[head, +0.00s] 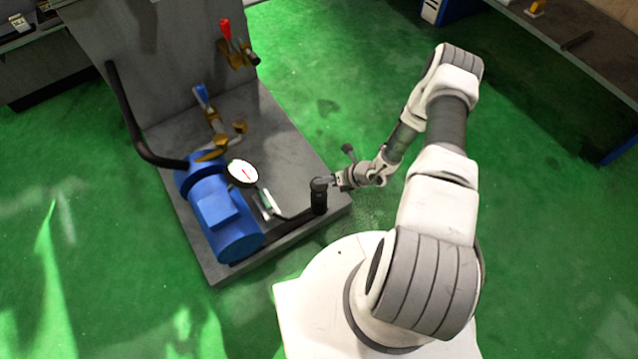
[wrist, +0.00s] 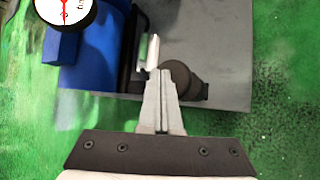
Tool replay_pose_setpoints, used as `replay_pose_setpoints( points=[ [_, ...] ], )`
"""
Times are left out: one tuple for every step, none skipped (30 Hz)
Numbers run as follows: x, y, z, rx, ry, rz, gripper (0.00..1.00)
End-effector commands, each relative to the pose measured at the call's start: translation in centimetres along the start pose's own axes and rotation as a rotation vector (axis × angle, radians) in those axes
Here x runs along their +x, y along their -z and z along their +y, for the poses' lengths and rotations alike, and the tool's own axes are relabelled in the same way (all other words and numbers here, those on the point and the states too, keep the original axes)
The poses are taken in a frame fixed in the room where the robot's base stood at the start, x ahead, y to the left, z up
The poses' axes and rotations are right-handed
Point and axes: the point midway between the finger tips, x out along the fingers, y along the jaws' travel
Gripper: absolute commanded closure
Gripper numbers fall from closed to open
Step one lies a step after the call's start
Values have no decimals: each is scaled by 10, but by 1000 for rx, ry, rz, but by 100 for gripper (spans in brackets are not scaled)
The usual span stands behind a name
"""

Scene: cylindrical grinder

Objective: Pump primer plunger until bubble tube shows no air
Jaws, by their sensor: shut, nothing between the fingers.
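The primer plunger (head: 319,193) is a short black cylinder with a rounded cap, upright near the plate's front corner. In the wrist view its dark round top (wrist: 186,80) lies just beyond and partly behind my fingers. My gripper (head: 337,181) is shut and empty, its tips at or very near the plunger's cap; I cannot tell whether they touch. It also shows in the wrist view (wrist: 158,75). The bubble tube (head: 267,203) is a small pale tube with green, left of the plunger. It also shows in the wrist view (wrist: 153,52), but whether it holds air is too small to tell.
A blue pump motor (head: 222,215) and a round white gauge (head: 242,173) stand left of the tube on the grey base plate (head: 275,150). Blue-handled (head: 201,95) and red-handled (head: 226,30) valves are farther back. Green floor is clear around the plate's right side.

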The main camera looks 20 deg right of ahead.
Motion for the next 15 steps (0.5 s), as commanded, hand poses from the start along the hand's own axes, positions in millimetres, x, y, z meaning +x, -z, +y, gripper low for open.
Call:
replay_pose_setpoints(
  points=[
    [0, 0, 0, 0, 0, 0, 100],
    [1, 0, 0, 0, 0, 0, 100],
    [1, 1, -1, 0, 0, 0, 100],
    [1, 1, -1, 0, 0, 0, 100],
    [2, 1, -1, 0, 0, 0, 100],
    [2, 1, -1, 0, 0, 0, 100],
    [2, 1, -2, 0, 0, 0, 100],
    [2, 2, -2, 0, 0, 0, 100],
    [3, 2, -2, 0, 0, 0, 100],
    [3, 2, -2, 0, 0, 0, 100],
    [3, 2, -2, 0, 0, 0, 100],
    [4, 2, -3, 0, 0, 0, 100],
    [4, 3, -3, 0, 0, 0, 100],
    [4, 3, -3, 0, 0, 0, 100],
    [4, 3, -3, 0, 0, 0, 100]
  ],
)
